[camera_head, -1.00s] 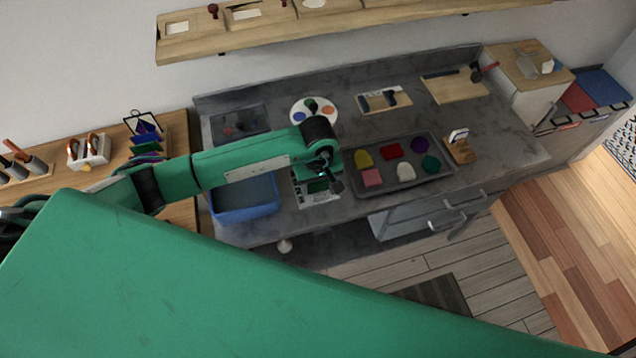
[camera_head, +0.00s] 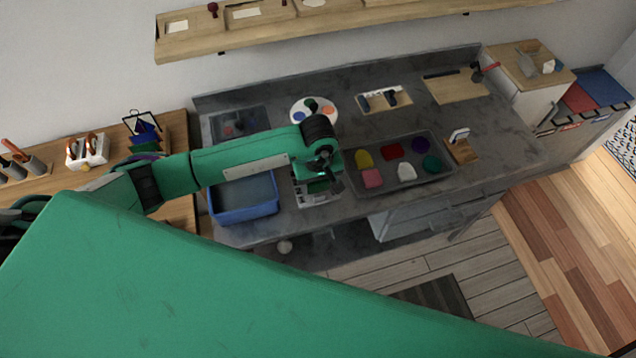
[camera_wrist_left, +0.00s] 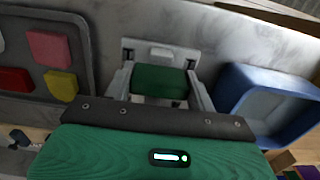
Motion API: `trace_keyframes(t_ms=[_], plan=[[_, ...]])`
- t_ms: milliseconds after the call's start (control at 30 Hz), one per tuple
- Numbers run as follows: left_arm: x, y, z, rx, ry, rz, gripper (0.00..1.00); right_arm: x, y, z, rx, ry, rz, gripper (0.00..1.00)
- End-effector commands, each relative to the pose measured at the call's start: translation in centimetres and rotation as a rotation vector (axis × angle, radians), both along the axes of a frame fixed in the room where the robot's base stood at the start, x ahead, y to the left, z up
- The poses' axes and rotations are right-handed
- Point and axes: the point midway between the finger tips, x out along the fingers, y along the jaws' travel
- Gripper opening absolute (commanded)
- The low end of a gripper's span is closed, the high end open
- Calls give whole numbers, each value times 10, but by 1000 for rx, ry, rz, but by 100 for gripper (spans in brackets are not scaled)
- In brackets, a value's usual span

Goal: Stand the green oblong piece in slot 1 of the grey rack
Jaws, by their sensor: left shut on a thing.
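The green oblong piece (camera_wrist_left: 158,80) is between the two fingers of my left gripper (camera_wrist_left: 159,84), which is shut on it. In the head view my left gripper (camera_head: 322,184) is over the front of the grey counter, and the piece is mostly hidden by the hand. The grey rack (camera_wrist_left: 160,52) is a small light grey stand just behind the piece in the left wrist view. It also shows under the hand in the head view (camera_head: 318,200). I cannot tell slot 1 apart, nor whether the piece touches the rack. My right gripper is not in view.
A dark tray (camera_head: 398,190) with several coloured pieces lies to the right of the rack. A blue bin (camera_head: 243,213) stands close on its left. A round palette (camera_head: 300,103) and a small board (camera_head: 384,98) lie behind. The counter's middle has some clear room.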

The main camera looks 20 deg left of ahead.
Motion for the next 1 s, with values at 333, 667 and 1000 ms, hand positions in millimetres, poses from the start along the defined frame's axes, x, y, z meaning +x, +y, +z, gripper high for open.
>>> trace_keyframes(t_ms=[333,667,1000], plan=[[0,0,0,-1,-1,0,31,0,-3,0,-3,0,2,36],[0,0,0,-1,-1,0,31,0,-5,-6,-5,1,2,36],[0,-1,1,-1,-1,0,31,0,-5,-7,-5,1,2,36]])
